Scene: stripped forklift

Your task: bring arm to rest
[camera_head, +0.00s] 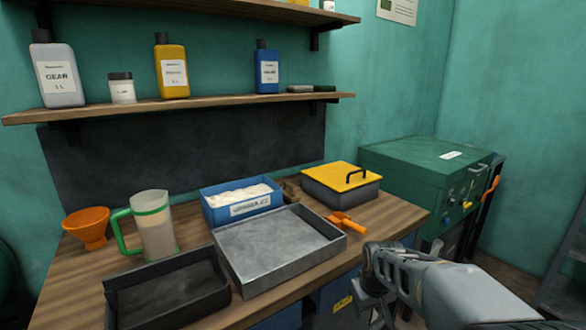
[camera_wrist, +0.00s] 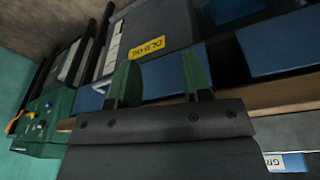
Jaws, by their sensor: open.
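My arm reaches in from the lower right of the head view, in front of the workbench's (camera_head: 400,215) right end. My gripper (camera_wrist: 160,78) shows in the wrist view as two green-padded fingers, spread apart with nothing between them. In the head view its fingertips are hard to make out. The fingers face the bench's lower front, where a grey unit with a yellow label (camera_wrist: 147,48) shows behind them. No held object shows in either view.
On the bench are a grey tray (camera_head: 275,284), a dark tray (camera_head: 165,318), a blue bin (camera_head: 212,214), a jug (camera_head: 155,235), an orange funnel (camera_head: 88,226), an orange scoop (camera_head: 345,222) and a yellow-lidded box (camera_head: 335,196). A green cabinet (camera_head: 405,160) stands right. Bottles line the shelf (camera_head: 215,105).

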